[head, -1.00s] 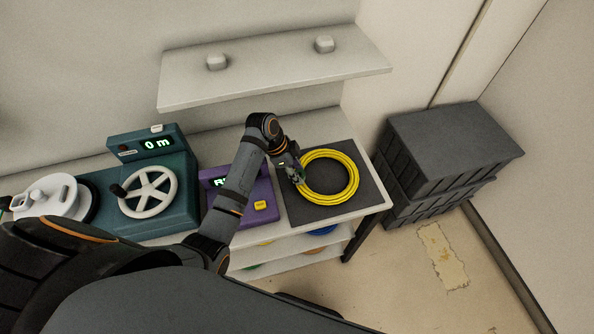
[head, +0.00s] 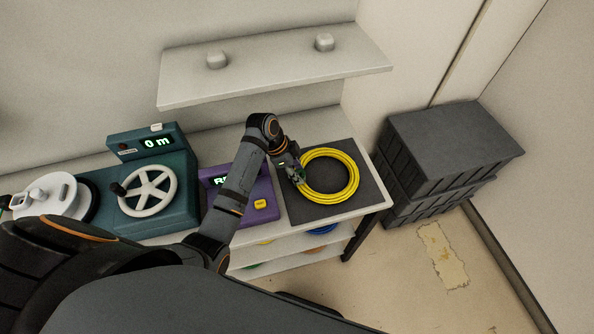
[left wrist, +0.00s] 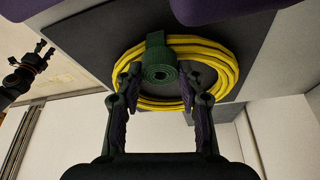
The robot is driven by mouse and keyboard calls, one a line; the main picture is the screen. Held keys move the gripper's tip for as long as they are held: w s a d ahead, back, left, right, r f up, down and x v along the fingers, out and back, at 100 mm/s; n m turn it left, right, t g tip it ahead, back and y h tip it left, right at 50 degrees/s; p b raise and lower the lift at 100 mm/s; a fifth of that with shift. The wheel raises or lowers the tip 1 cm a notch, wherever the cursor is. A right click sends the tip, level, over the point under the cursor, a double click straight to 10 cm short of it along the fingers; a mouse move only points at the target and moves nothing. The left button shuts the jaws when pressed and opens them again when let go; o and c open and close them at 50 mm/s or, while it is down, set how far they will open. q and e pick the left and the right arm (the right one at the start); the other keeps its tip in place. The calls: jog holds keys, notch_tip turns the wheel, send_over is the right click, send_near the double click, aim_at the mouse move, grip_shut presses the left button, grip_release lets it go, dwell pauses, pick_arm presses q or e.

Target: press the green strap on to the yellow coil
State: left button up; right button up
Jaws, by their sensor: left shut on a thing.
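The yellow coil (head: 355,180) lies flat on a dark mat (head: 306,213) at the bench's right end, and it also shows in the left wrist view (left wrist: 221,59). The green strap (left wrist: 160,66) is a roll with a short tail, over the coil's near part in the left wrist view. My left gripper (head: 299,177) is at the coil's left side, its fingers (left wrist: 160,84) on either side of the strap, shut on it. Whether the strap touches the coil I cannot tell. My right gripper (left wrist: 43,52) seems to show at the left wrist view's left edge, its jaws unclear.
A purple device (head: 262,190) with a yellow button stands left of the mat. Further left is a teal machine (head: 182,160) with a white handwheel, its display reading 0 m. A shelf (head: 275,72) hangs above. Black crates (head: 450,145) stand right of the bench.

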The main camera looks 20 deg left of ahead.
pick_arm(q)
jog(key=shift+s+f, duration=0.1)
jog(key=shift+f, duration=0.05)
jog(key=o, duration=0.9)
jog(key=o, duration=0.5)
jog(key=shift+c, duration=0.2)
notch_tip(320, 180, up, 7)
jog(key=p, duration=0.8)
